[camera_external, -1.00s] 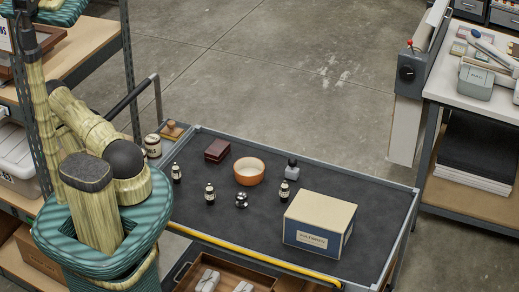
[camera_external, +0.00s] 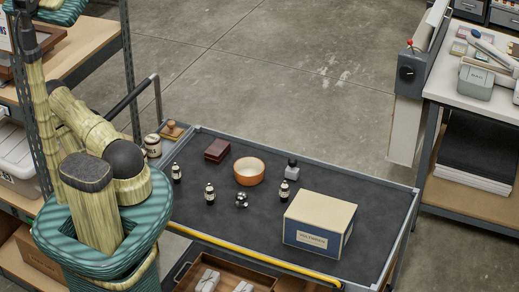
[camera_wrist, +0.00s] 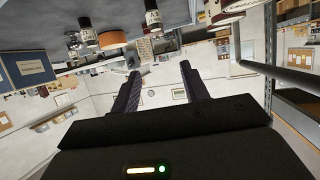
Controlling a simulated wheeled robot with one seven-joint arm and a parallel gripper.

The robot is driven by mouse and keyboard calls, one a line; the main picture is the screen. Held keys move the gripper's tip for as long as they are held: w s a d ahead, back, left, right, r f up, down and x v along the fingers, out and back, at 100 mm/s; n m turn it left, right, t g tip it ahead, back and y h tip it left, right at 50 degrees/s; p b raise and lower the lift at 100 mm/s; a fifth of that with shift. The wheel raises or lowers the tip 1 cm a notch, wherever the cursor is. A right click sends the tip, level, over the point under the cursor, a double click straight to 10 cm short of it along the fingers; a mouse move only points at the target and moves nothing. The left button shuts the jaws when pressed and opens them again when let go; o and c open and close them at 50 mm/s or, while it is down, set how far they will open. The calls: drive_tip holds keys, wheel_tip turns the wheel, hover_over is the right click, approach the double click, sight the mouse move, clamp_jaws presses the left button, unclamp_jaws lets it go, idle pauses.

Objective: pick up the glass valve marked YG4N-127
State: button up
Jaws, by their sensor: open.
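Several small dark items with pale labels stand on the black-topped cart (camera_external: 385,220). They include a left bottle-like piece (camera_external: 176,173) and a middle one (camera_external: 210,194); a rounder black-and-silver piece (camera_external: 242,200) stands beside them. I cannot read any marking, so I cannot tell which is YG4N-127. The wrist view is upside down; two labelled pieces show at its top, one left (camera_wrist: 87,32) and one nearer the centre (camera_wrist: 153,17). My gripper (camera_wrist: 161,68) is open and empty, apart from all of them. I cannot make out its fingers in the external view.
An orange bowl (camera_external: 249,172), a dark red box (camera_external: 217,150), a grey block with a dark top (camera_external: 291,170) and a large cream carton (camera_external: 319,222) share the cart. A jar (camera_external: 153,146) and a wooden stamp (camera_external: 172,131) stand at its left end.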

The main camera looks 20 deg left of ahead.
drive_tip(key=w+r+n+t+b, duration=0.2)
drive_tip(key=w+n+b, duration=0.1)
drive_tip(key=w+n, duration=0.3)
drive_tip(key=n+g+y+b, duration=0.15)
drive_tip(key=n+b, duration=0.45)
drive_tip(key=n, duration=2.5)
approach(175, 164)
drive_tip(key=w, duration=0.3)
drive_tip(key=shift+s+d+f+g, duration=0.2)
drive_tip(key=shift+d+g, duration=0.05)
drive_tip(key=shift+d, duration=0.05)
drive_tip(key=shift+p+x, duration=0.5)
drive_tip(key=shift+x, duration=0.3)
